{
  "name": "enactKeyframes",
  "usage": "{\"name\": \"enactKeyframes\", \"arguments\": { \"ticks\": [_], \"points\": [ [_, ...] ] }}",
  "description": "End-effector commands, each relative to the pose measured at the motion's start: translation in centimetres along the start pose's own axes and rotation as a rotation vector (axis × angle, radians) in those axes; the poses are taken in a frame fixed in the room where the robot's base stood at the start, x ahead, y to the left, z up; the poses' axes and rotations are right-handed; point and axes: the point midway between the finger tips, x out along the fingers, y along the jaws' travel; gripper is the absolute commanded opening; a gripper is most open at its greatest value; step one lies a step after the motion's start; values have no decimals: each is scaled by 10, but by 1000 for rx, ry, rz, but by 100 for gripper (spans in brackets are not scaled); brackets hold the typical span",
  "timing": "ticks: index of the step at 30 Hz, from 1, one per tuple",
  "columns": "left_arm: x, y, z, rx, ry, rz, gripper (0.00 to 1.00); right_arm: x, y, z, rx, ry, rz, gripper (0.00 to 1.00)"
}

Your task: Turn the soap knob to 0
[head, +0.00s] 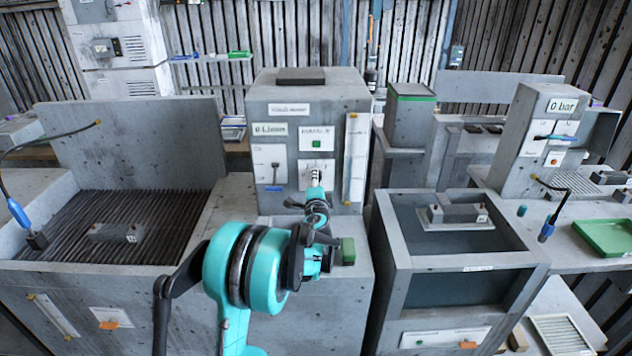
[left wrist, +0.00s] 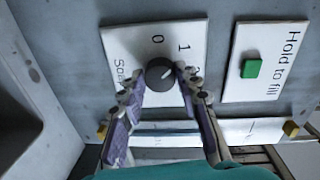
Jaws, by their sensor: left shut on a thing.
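The soap knob (left wrist: 159,73) is a round dark knob on a white plate (left wrist: 124,41) with the marks 0, 1 and 2. Its pale pointer line slants to the upper right, away from the 0 at the top and towards the side of 1 and 2. My left gripper (left wrist: 160,85) is shut on the knob, one finger at each side. In the head view my left gripper (head: 316,180) reaches the front panel of the grey concrete housing (head: 355,95) and hides most of the knob. My right gripper is not in view.
A lever (head: 275,174) is on the plate to the left. A green block (head: 348,250) stands on the ledge. A grated basin (head: 60,215) lies left, an open tank (head: 400,260) right.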

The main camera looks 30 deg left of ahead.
Motion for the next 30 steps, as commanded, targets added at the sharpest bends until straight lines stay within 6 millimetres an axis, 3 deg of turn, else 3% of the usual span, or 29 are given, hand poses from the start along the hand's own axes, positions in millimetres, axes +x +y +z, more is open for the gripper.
{"name": "enactKeyframes", "arguments": {
  "ticks": [18, 30],
  "points": [
    [0, 2, 1, -569, 34, 7, 4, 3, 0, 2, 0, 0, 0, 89],
    [0, 3, 1, -803, 46, 9, 4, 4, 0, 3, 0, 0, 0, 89]
  ]
}}
